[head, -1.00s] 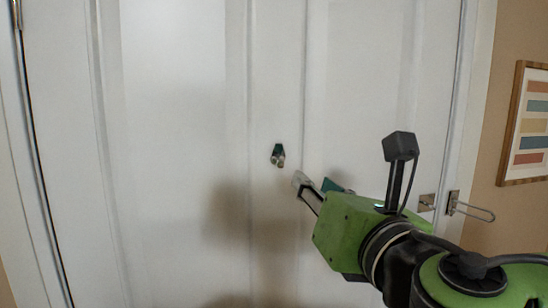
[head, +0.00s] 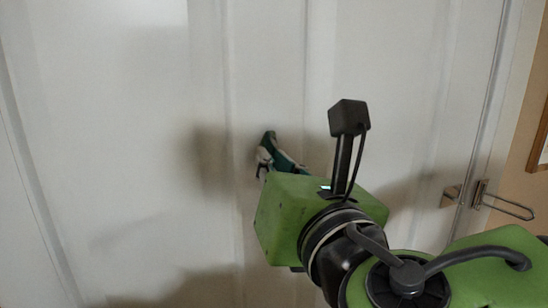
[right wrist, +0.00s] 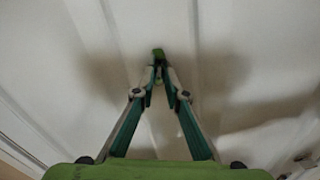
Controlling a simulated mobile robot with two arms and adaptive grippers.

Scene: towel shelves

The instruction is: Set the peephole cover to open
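The peephole cover (head: 268,137) is a small dark green piece on the white door (head: 130,150). Its top shows just above my right fingertips in the head view, and the rest is hidden behind them. In the right wrist view the green top of the cover (right wrist: 158,54) shows at the fingertips. My right gripper (head: 270,160) is at the cover. In the right wrist view its two fingers (right wrist: 158,72) lean together, with a narrow gap, and look closed around the cover. Whether the cover has turned is too small to tell. My left gripper is out of view.
A metal latch with a loop (head: 500,203) sits at the door's right edge. A framed picture (head: 541,140) hangs on the beige wall at far right. The door face left of my arm is clear, with only shadows on it.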

